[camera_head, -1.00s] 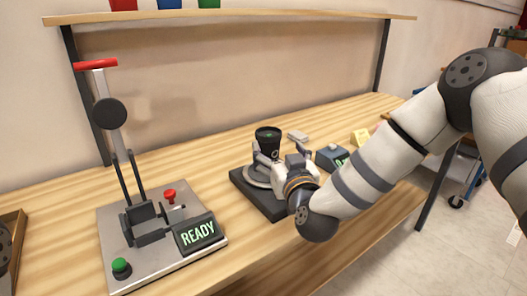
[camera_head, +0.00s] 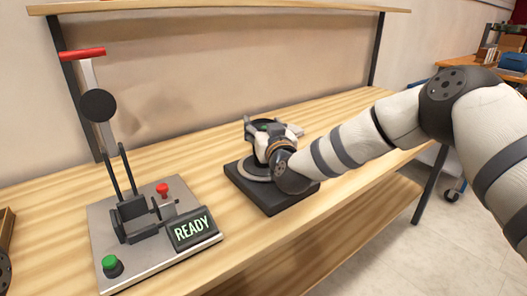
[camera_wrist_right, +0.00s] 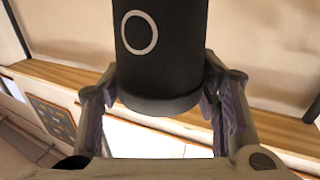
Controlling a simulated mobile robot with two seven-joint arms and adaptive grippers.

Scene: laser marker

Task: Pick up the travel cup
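The travel cup is black with a white ring. In the right wrist view the cup (camera_wrist_right: 160,50) stands between both fingers, its lower end level with the fingertips. My right gripper (camera_wrist_right: 161,92) is closed against the cup's two sides. In the head view my right gripper (camera_head: 272,134) is over the dark square base with the round plate (camera_head: 258,172). The gripper hides most of the cup there, so its tilt and clearance are hard to tell.
The press-like machine (camera_head: 150,235) with a red-handled lever and READY display (camera_head: 192,230) stands to the left. A wooden shelf (camera_head: 220,11) runs above the back of the workbench (camera_head: 60,180). The wood in front of the dark base is clear.

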